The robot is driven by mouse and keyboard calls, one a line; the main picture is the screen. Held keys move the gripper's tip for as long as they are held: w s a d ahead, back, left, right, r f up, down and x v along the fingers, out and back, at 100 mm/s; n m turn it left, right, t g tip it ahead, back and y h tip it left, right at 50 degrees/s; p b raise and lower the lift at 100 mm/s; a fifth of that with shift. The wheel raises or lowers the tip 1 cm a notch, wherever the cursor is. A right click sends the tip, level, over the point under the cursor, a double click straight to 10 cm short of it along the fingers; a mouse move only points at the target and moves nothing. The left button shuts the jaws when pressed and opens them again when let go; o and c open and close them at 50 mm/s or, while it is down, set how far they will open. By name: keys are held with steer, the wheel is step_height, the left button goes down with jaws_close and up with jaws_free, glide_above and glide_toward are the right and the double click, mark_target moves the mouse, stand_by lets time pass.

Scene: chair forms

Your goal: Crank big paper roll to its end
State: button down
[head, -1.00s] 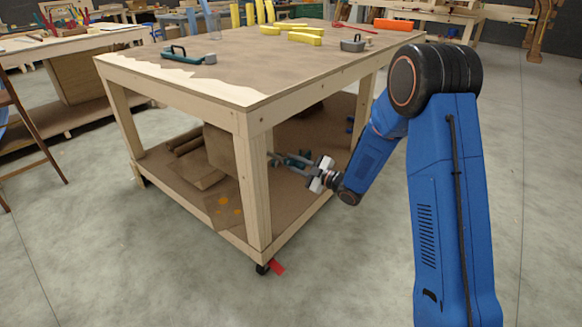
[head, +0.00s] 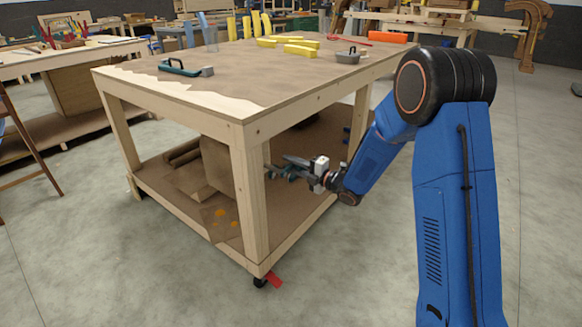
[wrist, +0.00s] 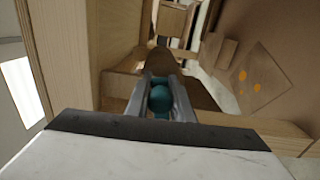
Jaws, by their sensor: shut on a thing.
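My gripper (head: 290,168) reaches in under the workbench top at its right side. In the wrist view my gripper (wrist: 160,95) is shut on a round teal crank knob (wrist: 160,98) between its two grey fingers. A brown curved surface (wrist: 155,62), possibly the paper roll, shows just beyond the knob. In the head view a large brown form (head: 216,165) stands on the lower shelf behind the front leg. I cannot tell for sure whether it is the roll. The crank arm and the paper's end are hidden.
The workbench leg (head: 250,190) stands close to the left of my gripper. The lower shelf (head: 290,235) runs below it. A red caster lever (head: 273,280) sticks out at the front corner. Yellow pieces (head: 300,47) and tools lie on top.

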steer(key=shift+r+n, duration=0.15)
steer(key=shift+n, duration=0.25)
steer(key=c, duration=1.6)
jaws_free()
steer(key=shift+o, duration=0.2)
steer(key=shift+s, duration=0.1)
steer(key=v, duration=1.7)
steer(key=shift+s+d, duration=0.1)
steer(key=shift+d, duration=0.05)
